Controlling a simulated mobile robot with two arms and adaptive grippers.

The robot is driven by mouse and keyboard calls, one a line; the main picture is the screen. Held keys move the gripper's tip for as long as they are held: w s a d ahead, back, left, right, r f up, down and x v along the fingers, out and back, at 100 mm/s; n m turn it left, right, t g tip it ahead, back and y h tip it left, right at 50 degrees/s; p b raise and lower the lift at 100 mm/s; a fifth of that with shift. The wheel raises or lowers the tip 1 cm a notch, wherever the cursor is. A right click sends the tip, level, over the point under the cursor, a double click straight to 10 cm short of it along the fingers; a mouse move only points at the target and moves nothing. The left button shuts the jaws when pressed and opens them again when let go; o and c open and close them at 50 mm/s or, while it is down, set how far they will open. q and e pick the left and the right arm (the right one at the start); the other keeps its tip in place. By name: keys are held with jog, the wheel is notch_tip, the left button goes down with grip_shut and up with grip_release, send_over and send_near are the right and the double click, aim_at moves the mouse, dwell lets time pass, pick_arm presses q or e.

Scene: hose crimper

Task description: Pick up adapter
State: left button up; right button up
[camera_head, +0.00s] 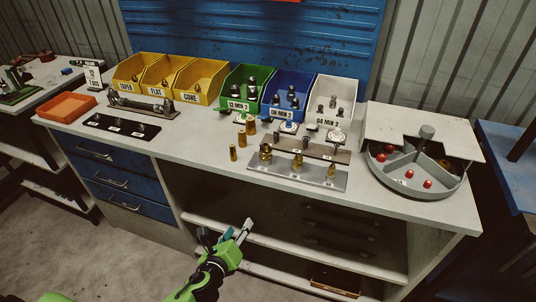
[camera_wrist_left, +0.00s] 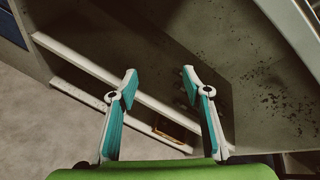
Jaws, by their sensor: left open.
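My left gripper (camera_head: 226,231) is open and empty in front of the workbench, below the level of its top. In the left wrist view its two fingers (camera_wrist_left: 159,76) stand apart with nothing between them. No part is labelled as an adapter. Small brass-coloured cylinders (camera_head: 233,153) stand on the bench top, up and beyond the gripper. Brass fittings (camera_head: 265,153) stand on a grey metal plate (camera_head: 280,173) to their right. Dark metal fittings sit in the green bin (camera_head: 237,105), blue bin (camera_head: 281,115) and white bin (camera_head: 329,119). My right gripper is not in view.
Yellow bins (camera_head: 126,87) stand at the back left, an orange tray (camera_head: 66,107) at the left end. A round divided tray (camera_head: 410,190) with red balls is at the right. The bench's front edge (camera_head: 250,187) and a lower shelf (camera_head: 270,240) lie near the gripper.

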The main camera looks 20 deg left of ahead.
aim_at(264, 156)
pick_arm(q)
jog(key=w+d+r+m+t+h, duration=0.15)
jog(key=r+m, duration=0.25)
jog(key=r, duration=0.6)
jog(key=w+d+r+m+t, duration=0.2)
jog(key=r+m+t, duration=0.15)
jog(key=r, duration=0.65)
jog(key=shift+m, duration=0.35)
jog(key=w, duration=0.5)
jog(key=w+p, duration=0.1)
jog(key=w, duration=0.1)
jog(key=shift+w+d+r, duration=0.15)
jog(key=shift+w+d, duration=0.05)
jog(key=shift+d, duration=0.05)
jog(key=shift+w+d+f, duration=0.1)
jog(key=shift+w+f, duration=0.05)
jog(key=shift+w, duration=0.8)
jog(key=shift+w+f, duration=0.2)
jog(key=shift+w, duration=0.8)
jog(key=shift+w+d+f, duration=0.1)
jog(key=shift+w+f, duration=0.05)
jog(key=shift+w, duration=0.8)
jog(key=shift+s, duration=0.1)
jog(key=shift+c, duration=0.3)
grip_shut()
